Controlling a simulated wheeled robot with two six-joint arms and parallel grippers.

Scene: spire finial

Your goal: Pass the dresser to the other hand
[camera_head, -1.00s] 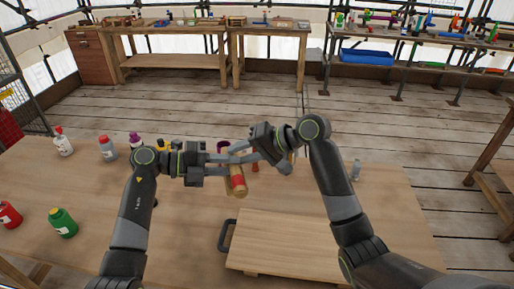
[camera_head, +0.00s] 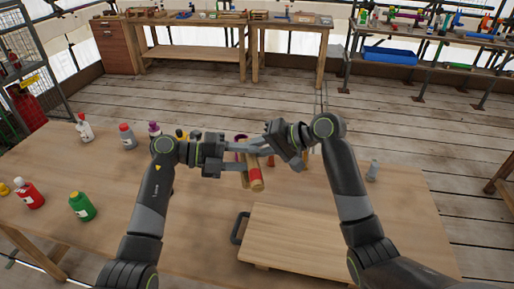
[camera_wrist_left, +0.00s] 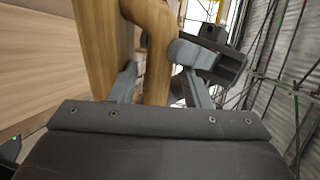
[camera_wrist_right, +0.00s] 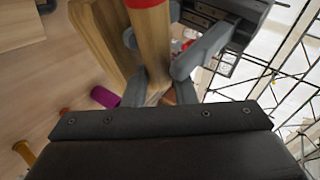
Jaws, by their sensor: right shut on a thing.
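The dresser (camera_head: 255,178) is a wooden tool with a red band, held above the table between my two grippers in the head view. My right gripper (camera_head: 264,147) is shut on its wooden handle, which shows between the fingers in the right wrist view (camera_wrist_right: 153,45). My left gripper (camera_head: 240,168) reaches in from the left with its fingers on either side of the dresser. In the left wrist view the dresser's curved wooden part (camera_wrist_left: 157,60) lies between the left fingers, with a gap beside the right-hand finger. The exact grip points are partly hidden in the head view.
A wooden board (camera_head: 320,245) with a dark handle lies on the table below. Bottles stand at left, including a green one (camera_head: 82,206) and a red one (camera_head: 29,194). The table's front left is mostly clear.

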